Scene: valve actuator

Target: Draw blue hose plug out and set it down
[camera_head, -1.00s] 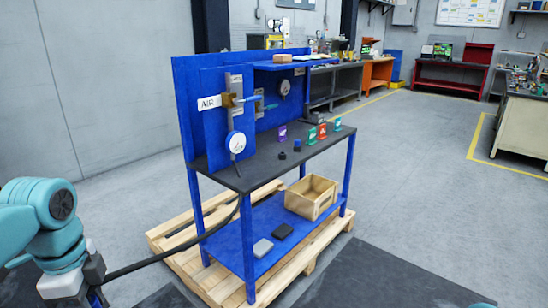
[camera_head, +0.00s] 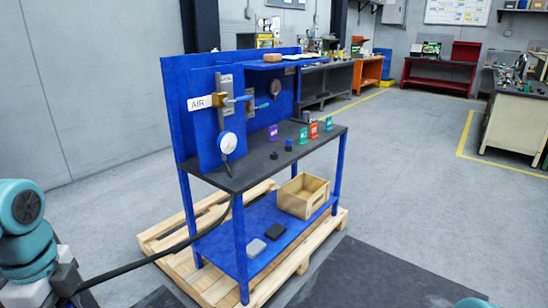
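The blue workbench (camera_head: 242,250) stands in front of me with a dark top (camera_head: 268,166). A small dark-blue piece (camera_head: 289,144) and a black piece (camera_head: 274,155) stand on the top; I cannot tell whether either is the hose plug. A black hose (camera_head: 150,261) runs from the bench's front corner to my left gripper (camera_head: 68,290) at the lower left. The fingers are mostly cut off, so their grip is unclear. My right gripper is out of view.
The lower shelf holds a wooden box (camera_head: 303,195) and two flat blocks. A wooden pallet (camera_head: 160,240) lies beneath. Floor to the right is clear.

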